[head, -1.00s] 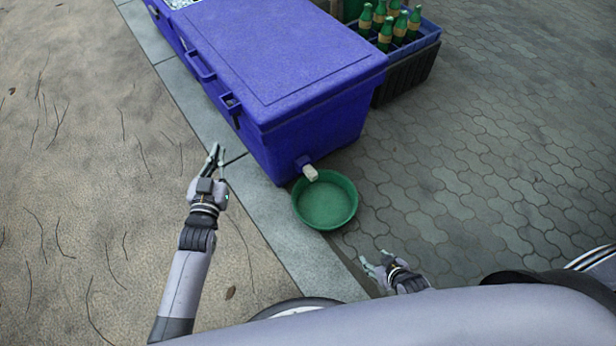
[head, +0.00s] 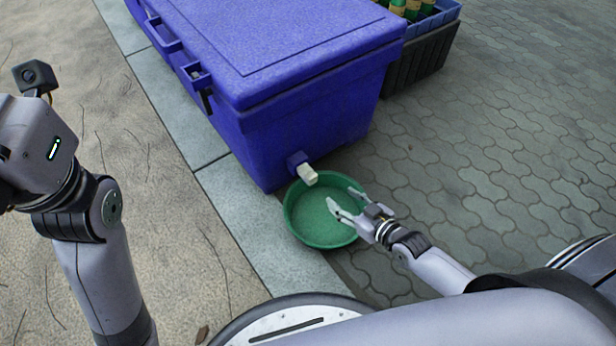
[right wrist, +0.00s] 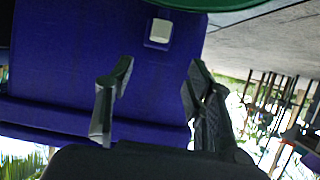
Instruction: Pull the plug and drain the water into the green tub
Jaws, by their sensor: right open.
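A blue-purple cooler (head: 310,120) stands on the ground with its lid shut. Its white plug (head: 308,175) sits in the drain spout low on the near end; it also shows in the right wrist view (right wrist: 160,31), where the picture is upside down. The green tub (head: 293,222) lies on the ground below the plug, its rim at the top of the right wrist view (right wrist: 225,4). My right gripper (head: 345,199) is open and empty, above the tub's right side, right of and apart from the plug. My left arm is at the left; its fingers are outside the picture.
Crates with green bottles (head: 425,45) stand behind the cooler at the right. A pale stone kerb (head: 240,215) runs along the cooler's left side, with sandy ground beyond. The paving (head: 480,150) at the right is clear.

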